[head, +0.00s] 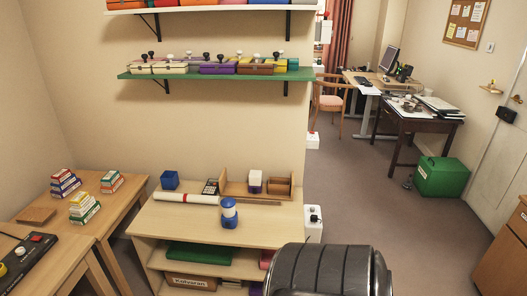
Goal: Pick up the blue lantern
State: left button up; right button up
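A small blue cylindrical object with a white band and a rounded top (229,213), which looks like the blue lantern, stands upright on the light wooden top of a low shelf unit (180,222). Neither of my grippers shows in the head view.
A white roll with red bands (185,198), a blue box (169,180), a dark calculator-like item (210,187) and a wooden organiser (235,188) stand behind it. A black ribbed rounded form (325,268) fills the foreground. Open floor (400,215) lies right.

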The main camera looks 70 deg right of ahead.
aim_at(229, 215)
jog(key=z, duration=1.95)
jog(key=i+l+u, duration=0.1)
jog(key=i+l, duration=0.35)
jog(key=i+l+u, duration=0.15)
jog(key=i+l, duration=0.3)
jog(key=l, duration=0.25)
